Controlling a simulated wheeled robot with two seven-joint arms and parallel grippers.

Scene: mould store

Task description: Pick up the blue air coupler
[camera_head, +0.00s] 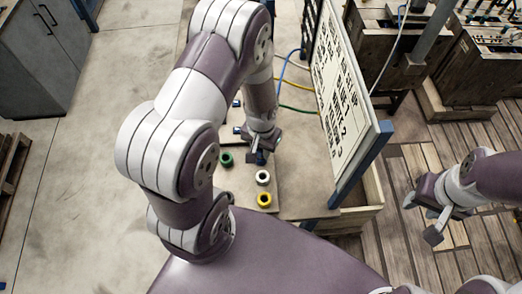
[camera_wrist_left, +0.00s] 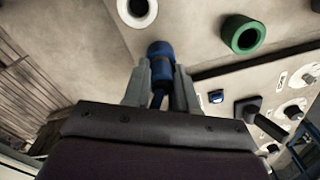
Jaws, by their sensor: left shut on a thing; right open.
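The blue air coupler (camera_wrist_left: 160,52) is between the two fingers of my left gripper (camera_wrist_left: 161,72) in the left wrist view. The fingers are shut on it, and its blue end sticks out past the fingertips. In the head view my left gripper (camera_head: 260,152) is over the bench, and the coupler is mostly hidden there. I cannot tell whether the coupler still touches the surface. My right gripper (camera_head: 432,218) is open and empty, at the far right over the wooden floor.
A green coupler (camera_head: 227,159), a white coupler (camera_head: 263,178) and a yellow coupler (camera_head: 264,200) stand close to my left gripper on the bench. A lettered board (camera_head: 340,90) rises to its right.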

